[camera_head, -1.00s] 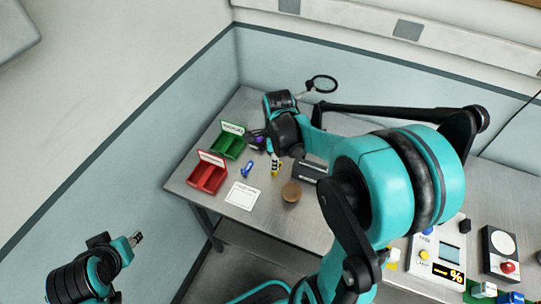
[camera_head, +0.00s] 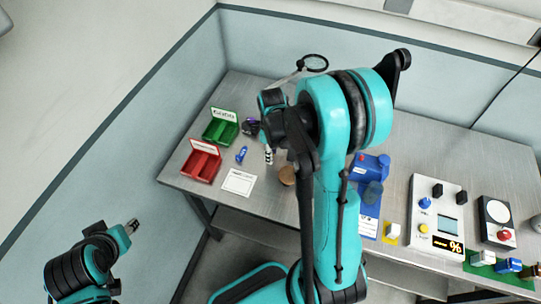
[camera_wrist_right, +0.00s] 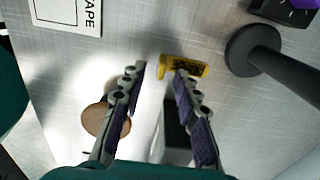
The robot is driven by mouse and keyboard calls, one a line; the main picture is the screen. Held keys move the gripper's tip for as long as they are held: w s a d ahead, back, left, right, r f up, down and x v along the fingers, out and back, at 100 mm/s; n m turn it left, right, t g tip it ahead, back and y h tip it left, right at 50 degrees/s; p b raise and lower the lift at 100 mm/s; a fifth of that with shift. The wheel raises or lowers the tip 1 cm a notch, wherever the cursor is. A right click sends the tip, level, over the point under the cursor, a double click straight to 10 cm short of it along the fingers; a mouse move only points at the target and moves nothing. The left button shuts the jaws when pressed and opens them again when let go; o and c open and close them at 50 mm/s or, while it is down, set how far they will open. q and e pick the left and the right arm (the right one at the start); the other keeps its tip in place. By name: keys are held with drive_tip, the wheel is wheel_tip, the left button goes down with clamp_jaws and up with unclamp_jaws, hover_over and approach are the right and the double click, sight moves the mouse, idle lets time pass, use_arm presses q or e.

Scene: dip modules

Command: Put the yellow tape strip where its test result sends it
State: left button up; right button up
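The yellow tape strip (camera_wrist_right: 188,66), with dark markings, lies on the grey table in the right wrist view. It is just beyond my right gripper's fingertips, nearer the right-hand finger. My right gripper (camera_wrist_right: 160,72) is open, with a clear gap between its fingers. In the head view my right gripper (camera_head: 268,156) hangs over the table near the bins, and I cannot make out the strip there. The green bin (camera_head: 220,132) and red bin (camera_head: 202,165) stand at the table's left end. My left gripper (camera_head: 132,226) is off the table at left; its opening is unclear.
A white card (camera_head: 238,182), a blue object (camera_head: 241,155) and a round brown disc (camera_head: 287,175) lie near the right gripper. A magnifier (camera_head: 313,63) stands behind. A blue device (camera_head: 370,190), a meter with a % display (camera_head: 437,222) and a red-button unit (camera_head: 497,222) stand right.

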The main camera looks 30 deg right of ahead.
clamp_jaws()
drive_tip(key=shift+r, duration=0.1)
